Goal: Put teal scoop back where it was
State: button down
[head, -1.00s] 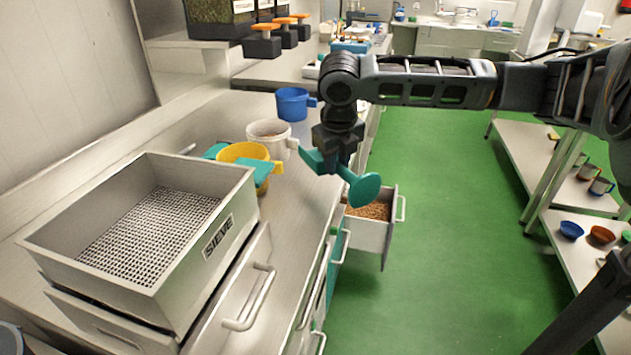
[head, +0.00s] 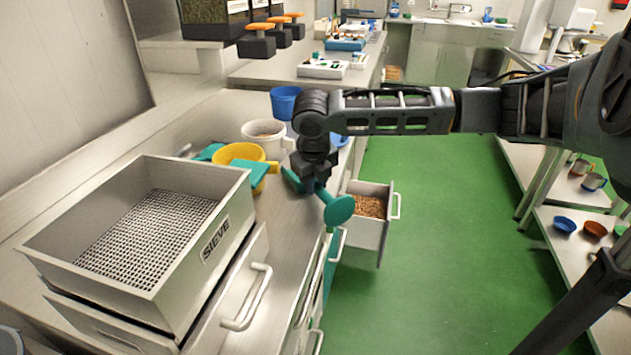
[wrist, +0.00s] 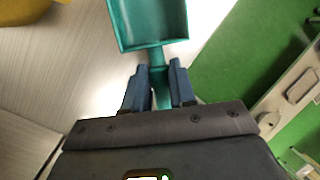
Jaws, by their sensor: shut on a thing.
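My gripper (head: 314,186) is shut on the teal scoop (head: 339,210) and holds it near the front edge of the steel counter (head: 277,220). In the wrist view the scoop (wrist: 148,22) points away from my fingers (wrist: 160,85), which close on its handle. An open drawer (head: 366,230) with brown grain-like contents is to the right of the scoop. A yellow jug (head: 239,153) with a teal piece at its side stands to the left of my gripper. I cannot tell whether the scoop touches the counter.
A steel sieve box (head: 150,240) fills the near left of the counter. A white jug (head: 264,133) and a blue jug (head: 285,101) stand behind the yellow one. Shelves with bowls (head: 595,229) stand at right. Green floor lies between.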

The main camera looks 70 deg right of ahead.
jog(key=c, duration=0.9)
grip_release()
jog(key=shift+f, duration=0.1)
jog(key=v, duration=1.2)
